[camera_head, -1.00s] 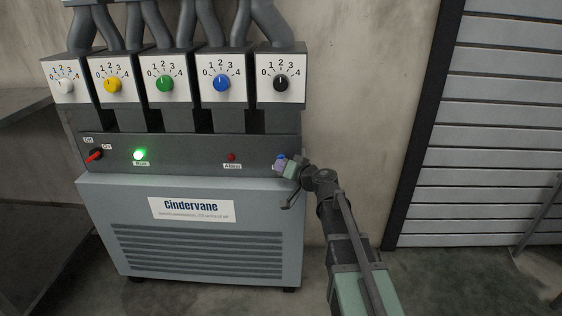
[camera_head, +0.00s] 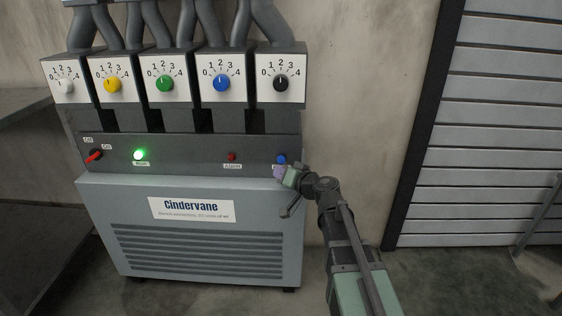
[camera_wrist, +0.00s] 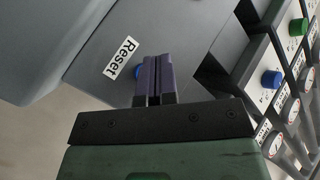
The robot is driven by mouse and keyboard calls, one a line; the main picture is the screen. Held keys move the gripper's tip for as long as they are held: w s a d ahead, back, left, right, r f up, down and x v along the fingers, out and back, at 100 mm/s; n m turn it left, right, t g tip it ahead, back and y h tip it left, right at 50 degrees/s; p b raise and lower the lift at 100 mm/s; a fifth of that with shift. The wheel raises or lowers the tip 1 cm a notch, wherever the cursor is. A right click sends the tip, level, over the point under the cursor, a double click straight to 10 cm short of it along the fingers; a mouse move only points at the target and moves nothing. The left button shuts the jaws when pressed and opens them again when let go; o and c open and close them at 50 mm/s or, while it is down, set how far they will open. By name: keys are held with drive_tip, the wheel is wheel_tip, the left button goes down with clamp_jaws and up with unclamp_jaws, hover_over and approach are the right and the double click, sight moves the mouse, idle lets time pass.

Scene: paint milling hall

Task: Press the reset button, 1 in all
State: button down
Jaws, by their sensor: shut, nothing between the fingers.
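The blue reset button (camera_head: 281,159) sits at the right end of the dark control strip. It also shows in the wrist view (camera_wrist: 137,72), partly hidden behind my fingers, beside a white label reading "Reset" (camera_wrist: 121,58). My gripper (camera_head: 278,171) is just below and in front of the button in the head view. In the wrist view its two purple fingers (camera_wrist: 158,72) are together and empty, pointing at the panel. A small gap between fingertips and button seems to show in the head view, but its depth is hard to tell.
The strip also carries a red Off/On switch (camera_head: 94,155), a lit green lamp (camera_head: 139,155) and a dark red Alarm lamp (camera_head: 232,156). Several coloured dials, such as the black one (camera_head: 281,84), stand above. A slatted shutter (camera_head: 500,130) is at right.

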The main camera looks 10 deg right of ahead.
drive_tip(key=s, duration=0.3)
drive_tip(key=shift+a, duration=0.4)
drive_tip(key=s+a+f+n+g+h, duration=0.1)
drive_tip(key=s+a+f+g+h, duration=0.15)
drive_tip(key=s+f+g, duration=0.75)
drive_tip(key=s+d+f+g+h+p, duration=0.1)
drive_tip(key=s+d+g+h, duration=0.1)
drive_tip(key=s, duration=0.4)
drive_tip(key=s+d+f+g+h+p, duration=0.1)
drive_tip(key=s+d+f+g+h, duration=0.15)
drive_tip(key=s, duration=0.25)
wheel_tip(320, 180, up, 39)
drive_tip(key=a+h+p, duration=0.1)
drive_tip(key=p, duration=3.7)
drive_tip(key=shift+s+a, duration=0.35)
drive_tip(key=shift+s, duration=0.1)
